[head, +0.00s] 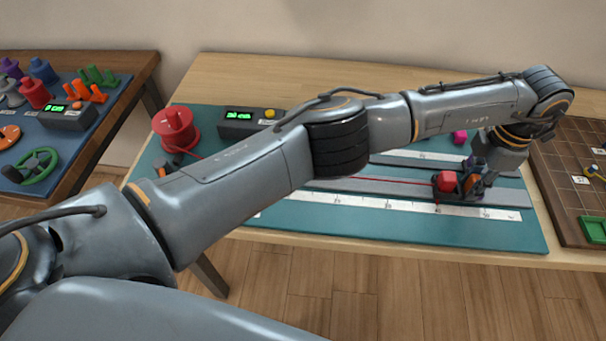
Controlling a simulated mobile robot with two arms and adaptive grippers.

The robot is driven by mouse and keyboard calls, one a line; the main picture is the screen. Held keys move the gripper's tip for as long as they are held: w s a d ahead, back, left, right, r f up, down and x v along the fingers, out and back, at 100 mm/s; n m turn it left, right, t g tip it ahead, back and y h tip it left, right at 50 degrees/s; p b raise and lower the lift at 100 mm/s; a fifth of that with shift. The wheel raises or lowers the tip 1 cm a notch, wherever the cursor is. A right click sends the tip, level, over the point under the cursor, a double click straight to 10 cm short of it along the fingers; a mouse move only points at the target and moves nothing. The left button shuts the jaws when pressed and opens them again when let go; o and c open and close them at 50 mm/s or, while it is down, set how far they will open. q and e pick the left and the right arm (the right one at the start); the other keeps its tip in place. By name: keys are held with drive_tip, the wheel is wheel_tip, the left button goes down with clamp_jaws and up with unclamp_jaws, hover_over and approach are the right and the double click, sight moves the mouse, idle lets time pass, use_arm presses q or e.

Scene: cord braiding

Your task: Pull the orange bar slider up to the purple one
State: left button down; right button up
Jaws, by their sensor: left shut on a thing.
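My left arm reaches across the mat to the right, and its left gripper (478,178) points down over the grey rail, shut on the orange bar slider (471,183). Only a small orange part shows between the dark fingers. My right gripper is not in view.
A white ruler strip (400,206) lies along the front of the teal mat (390,232). A red spool (176,128) and a display box (245,123) stand at the left. A brown gridded board (570,165) lies right.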

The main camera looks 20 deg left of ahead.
sight(477, 178)
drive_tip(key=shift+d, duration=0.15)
use_arm(q)
drive_tip(key=c, duration=1.2)
unclamp_jaws()
drive_tip(key=shift+o, duration=0.2)
drive_tip(key=shift+r+p, duration=1.2)
drive_tip(key=shift+r, duration=0.95)
wheel_tip(477, 178, up, 2)
drive_tip(key=shift+r+p, duration=0.2)
drive_tip(key=shift+p, duration=0.45)
drive_tip(key=shift+r, duration=0.15)
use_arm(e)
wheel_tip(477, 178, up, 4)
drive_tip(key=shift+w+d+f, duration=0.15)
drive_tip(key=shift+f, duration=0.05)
